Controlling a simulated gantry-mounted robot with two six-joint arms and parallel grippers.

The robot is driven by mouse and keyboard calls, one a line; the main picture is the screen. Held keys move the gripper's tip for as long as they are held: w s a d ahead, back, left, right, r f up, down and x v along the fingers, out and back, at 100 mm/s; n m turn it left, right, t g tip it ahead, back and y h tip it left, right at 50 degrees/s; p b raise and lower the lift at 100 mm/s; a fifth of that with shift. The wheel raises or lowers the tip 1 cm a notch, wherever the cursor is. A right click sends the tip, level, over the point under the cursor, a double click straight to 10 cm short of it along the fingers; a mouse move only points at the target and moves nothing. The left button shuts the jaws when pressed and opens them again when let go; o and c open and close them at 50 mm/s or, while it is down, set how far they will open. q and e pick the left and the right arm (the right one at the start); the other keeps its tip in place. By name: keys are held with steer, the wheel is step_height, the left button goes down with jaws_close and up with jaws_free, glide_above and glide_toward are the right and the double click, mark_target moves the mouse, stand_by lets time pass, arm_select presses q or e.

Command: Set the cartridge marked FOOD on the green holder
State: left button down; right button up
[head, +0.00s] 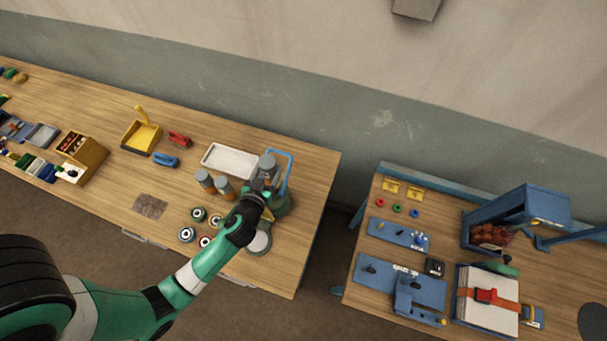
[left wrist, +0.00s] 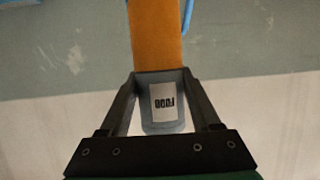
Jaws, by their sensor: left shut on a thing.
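My left gripper (head: 262,186) is over the right end of the long bench. In the left wrist view my left gripper (left wrist: 161,105) is shut on a cartridge with an orange body (left wrist: 156,35) and a grey end bearing a white label. The label's dark lettering appears upside down and looks like FOOD. In the head view a grey cartridge top (head: 267,161) shows just beyond the fingers. The green holder (head: 280,204) is beside and below the gripper, partly hidden by it. I cannot tell whether the cartridge touches it. My right gripper is not in view.
Two other grey-and-orange cartridges (head: 205,181) (head: 224,188) stand left of the gripper. A blue frame (head: 289,166) rises behind the holder. A white tray (head: 231,161) lies behind, several small rings or rolls (head: 187,235) in front. A separate blue-equipped table (head: 368,240) stands right, across a gap.

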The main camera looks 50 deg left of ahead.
mark_target(267, 178)
arm_select(q)
steer(key=shift+s+a+f+n, duration=0.3)
steer(key=shift+s+a+f, duration=0.35)
steer(key=shift+f, duration=0.25)
step_height(267, 178, down, 6)
steer(key=b, duration=0.5)
steer(key=shift+w+r, duration=0.1)
steer(key=shift+w, duration=0.05)
steer(key=shift+b, duration=0.3)
stand_by(0.5)
steer(key=shift+f+b, duration=0.35)
steer(key=shift+b, duration=0.05)
steer(key=shift+r, duration=0.25)
steer(key=shift+r+p, duration=0.65)
stand_by(0.7)
